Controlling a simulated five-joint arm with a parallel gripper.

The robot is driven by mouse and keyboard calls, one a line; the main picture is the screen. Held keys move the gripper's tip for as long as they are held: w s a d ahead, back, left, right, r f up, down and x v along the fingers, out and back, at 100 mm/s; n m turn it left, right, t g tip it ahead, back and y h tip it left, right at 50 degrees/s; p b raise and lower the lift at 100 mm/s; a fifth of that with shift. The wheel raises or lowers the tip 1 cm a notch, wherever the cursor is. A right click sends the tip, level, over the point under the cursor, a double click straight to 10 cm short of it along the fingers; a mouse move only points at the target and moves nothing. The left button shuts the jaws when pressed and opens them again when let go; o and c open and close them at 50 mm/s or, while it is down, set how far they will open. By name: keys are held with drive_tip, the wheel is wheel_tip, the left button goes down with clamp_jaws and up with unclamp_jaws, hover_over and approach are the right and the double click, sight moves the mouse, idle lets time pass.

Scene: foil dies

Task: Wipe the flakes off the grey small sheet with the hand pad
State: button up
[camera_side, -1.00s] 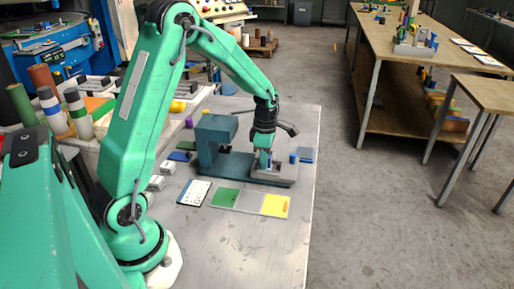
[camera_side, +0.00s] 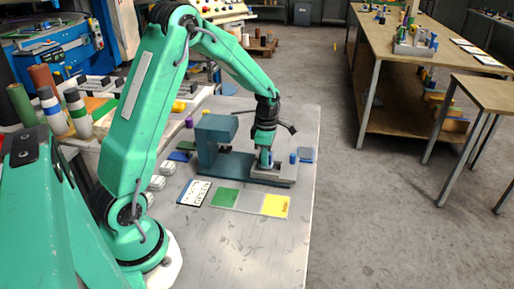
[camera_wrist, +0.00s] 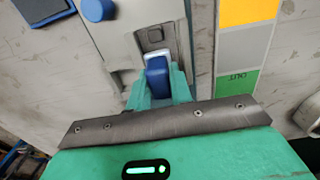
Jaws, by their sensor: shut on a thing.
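My gripper (camera_wrist: 158,92) is shut on a small blue hand pad (camera_wrist: 157,70) with a pale lower edge. In the side view my gripper (camera_side: 265,160) is low over the light grey bed (camera_side: 287,173) of a teal press. I cannot tell whether the pad touches the surface.
The press column (camera_side: 207,150) stands left of my gripper. A blue cylinder (camera_side: 293,157) and a dark blue-grey pad (camera_side: 305,154) are to its right. A strip with green (camera_side: 226,197), grey (camera_side: 249,201) and yellow (camera_side: 275,205) fields lies in front, beside a printed card (camera_side: 194,193).

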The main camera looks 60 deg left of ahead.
drive_tip(key=shift+s+d, duration=0.55)
idle(2.9)
drive_tip(key=shift+w+a+r, duration=0.1)
drive_tip(key=shift+w+a, duration=0.45)
idle(0.7)
drive_tip(key=shift+d+r, duration=0.1)
drive_tip(key=shift+r, duration=0.1)
drive_tip(key=shift+s+d+r, duration=0.15)
drive_tip(key=shift+s+r, duration=0.05)
drive_tip(key=shift+r, duration=0.05)
idle(0.4)
drive_tip(key=shift+r, duration=0.1)
drive_tip(key=shift+r, duration=2.95)
drive_tip(key=shift+d, duration=0.1)
